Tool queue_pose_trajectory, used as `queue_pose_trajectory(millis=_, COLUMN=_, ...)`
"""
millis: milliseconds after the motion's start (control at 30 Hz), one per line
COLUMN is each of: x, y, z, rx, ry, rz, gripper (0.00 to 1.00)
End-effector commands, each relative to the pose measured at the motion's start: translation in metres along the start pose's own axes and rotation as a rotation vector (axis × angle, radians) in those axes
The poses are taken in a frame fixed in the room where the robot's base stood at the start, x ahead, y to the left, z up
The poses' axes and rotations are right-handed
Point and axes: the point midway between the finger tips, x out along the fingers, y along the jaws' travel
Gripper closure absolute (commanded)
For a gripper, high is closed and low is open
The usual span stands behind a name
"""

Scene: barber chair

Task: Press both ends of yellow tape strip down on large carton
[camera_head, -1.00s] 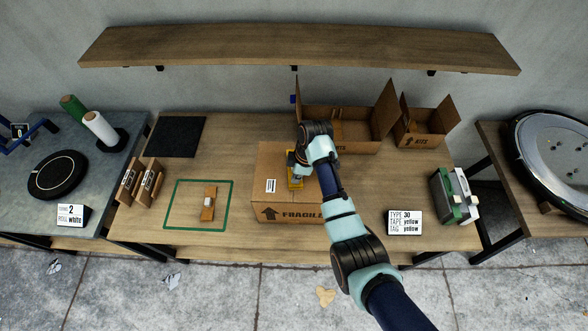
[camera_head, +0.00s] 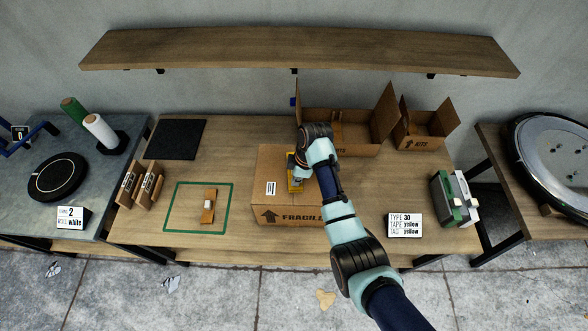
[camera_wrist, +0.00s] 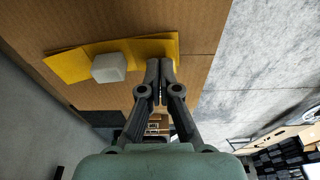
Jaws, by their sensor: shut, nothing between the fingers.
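The large carton (camera_head: 282,164) is closed and stands on the middle bench, with FRAGILE printed on its front. The yellow tape strip (camera_head: 296,186) lies on its top, partly hidden by my arm in the head view. In the wrist view the strip (camera_wrist: 150,47) shows with a pale block (camera_wrist: 108,68) on it, towards its left end. My gripper (camera_wrist: 160,64) is shut and empty, with its fingertips at the strip's right end. I cannot tell whether they touch it, or whether either end lies flat.
An open carton (camera_head: 384,115) and a smaller open carton (camera_head: 424,128) stand behind and to the right. A sign (camera_head: 405,225) and a green-and-white device (camera_head: 455,198) are at the right. A green square outline (camera_head: 181,206) with a small wooden piece (camera_head: 208,207) is at the left. A shelf (camera_head: 300,50) hangs above.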

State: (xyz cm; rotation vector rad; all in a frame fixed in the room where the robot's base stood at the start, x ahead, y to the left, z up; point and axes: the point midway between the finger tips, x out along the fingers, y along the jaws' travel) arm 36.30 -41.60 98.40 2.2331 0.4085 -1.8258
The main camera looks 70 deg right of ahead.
Motion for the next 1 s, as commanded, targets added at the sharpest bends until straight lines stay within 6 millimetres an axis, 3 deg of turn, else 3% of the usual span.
queue_pose_trajectory(millis=1000, x=0.015, y=0.0, z=0.003, rx=0.0, ry=0.0, rz=-0.001, gripper=1.0)
